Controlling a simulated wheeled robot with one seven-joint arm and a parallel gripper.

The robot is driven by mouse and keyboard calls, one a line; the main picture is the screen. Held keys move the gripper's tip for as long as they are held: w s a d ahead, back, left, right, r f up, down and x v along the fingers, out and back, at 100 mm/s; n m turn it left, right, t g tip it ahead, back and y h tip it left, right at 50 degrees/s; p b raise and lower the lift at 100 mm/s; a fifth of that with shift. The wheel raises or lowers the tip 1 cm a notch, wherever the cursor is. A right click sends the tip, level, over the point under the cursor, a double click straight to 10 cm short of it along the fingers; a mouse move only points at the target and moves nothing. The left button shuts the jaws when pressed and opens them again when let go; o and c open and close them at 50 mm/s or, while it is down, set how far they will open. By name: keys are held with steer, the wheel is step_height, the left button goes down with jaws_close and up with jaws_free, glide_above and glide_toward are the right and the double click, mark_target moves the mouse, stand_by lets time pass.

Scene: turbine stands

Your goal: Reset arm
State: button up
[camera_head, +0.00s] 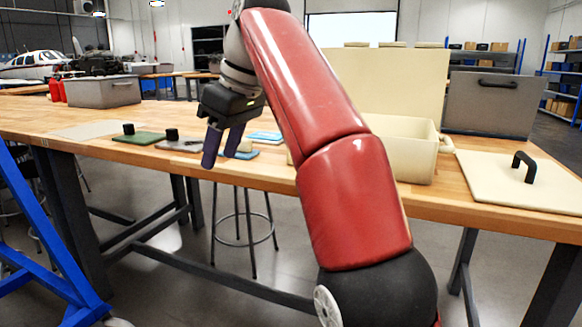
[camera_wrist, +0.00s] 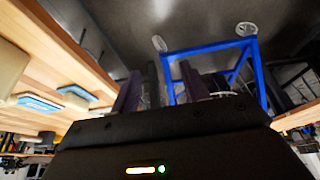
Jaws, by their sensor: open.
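My gripper (camera_head: 221,147) hangs in front of the near edge of the wooden table in the head view, its purple fingers pointing down. The fingers are apart with nothing between them. In the wrist view my gripper (camera_wrist: 158,88) also shows empty, with the floor and a blue frame beyond it. My red arm crosses the middle of the head view and hides part of the table.
The wooden table (camera_head: 270,172) carries a cream open box (camera_head: 405,150), a cream lid with black handle (camera_head: 530,182), a grey case (camera_head: 490,103), a green plate (camera_head: 140,138) and blue pads (camera_head: 265,136). A stool (camera_head: 243,213) stands below. A blue frame (camera_head: 40,235) is at left.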

steer(key=s+d+f+m+t+h, duration=0.1)
steer(key=s+d+f+m, duration=0.3)
steer(key=d, duration=0.5)
steer(key=s+d+f+m+t+h, duration=0.1)
steer(key=s+d+f+m+t, duration=0.1)
steer(key=d+f+m, duration=0.5)
steer(key=s+d+f+m+h, duration=0.1)
steer(key=s+d+f, duration=0.4)
steer(key=f, duration=0.4)
steer(key=s+d+f+m+t+h, duration=0.1)
steer(key=s+d+f, duration=0.4)
steer(key=s+f, duration=0.3)
steer(key=shift+s+d+f+m, duration=0.2)
steer(key=shift+f+m, duration=0.1)
steer(key=shift+f, duration=0.15)
